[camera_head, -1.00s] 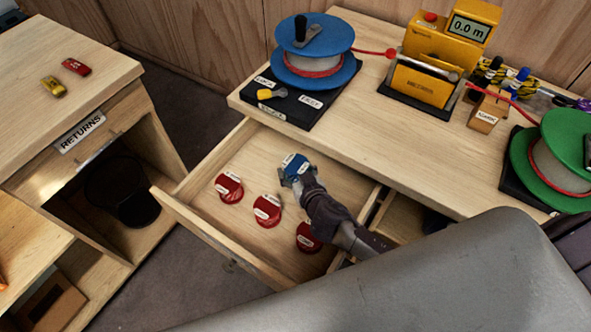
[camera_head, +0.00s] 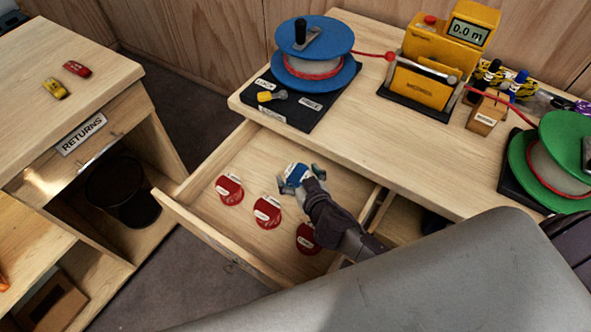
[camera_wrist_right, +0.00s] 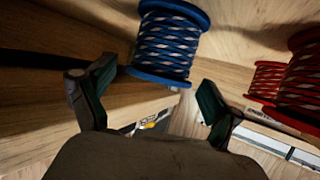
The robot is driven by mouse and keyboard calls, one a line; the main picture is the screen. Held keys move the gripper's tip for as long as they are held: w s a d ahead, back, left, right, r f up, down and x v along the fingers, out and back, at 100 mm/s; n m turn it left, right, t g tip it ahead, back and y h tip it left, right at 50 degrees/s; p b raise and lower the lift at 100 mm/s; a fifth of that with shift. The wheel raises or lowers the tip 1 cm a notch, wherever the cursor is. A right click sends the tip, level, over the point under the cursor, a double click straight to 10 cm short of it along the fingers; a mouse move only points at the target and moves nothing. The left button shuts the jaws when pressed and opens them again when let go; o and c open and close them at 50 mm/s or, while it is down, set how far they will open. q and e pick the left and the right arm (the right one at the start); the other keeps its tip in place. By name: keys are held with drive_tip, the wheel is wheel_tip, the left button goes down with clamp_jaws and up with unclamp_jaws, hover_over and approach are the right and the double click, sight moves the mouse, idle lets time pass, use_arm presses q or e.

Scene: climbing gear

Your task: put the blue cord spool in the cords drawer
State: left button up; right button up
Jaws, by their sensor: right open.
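The spool's contact with the drawer floor cannot be told clearly. My left gripper is not in view.
Red spools (camera_head: 267,212) stand in the drawer. Above it on the bench are a large blue reel (camera_head: 318,70), a yellow meter (camera_head: 425,78) and a green reel (camera_head: 555,165). A RETURNS cabinet (camera_head: 90,75) stands at the left. The drawer's back left floor is clear.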

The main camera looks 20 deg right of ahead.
drive_tip(key=v, duration=0.5)
drive_tip(key=shift+s+r, duration=0.1)
drive_tip(key=shift+s, duration=0.1)
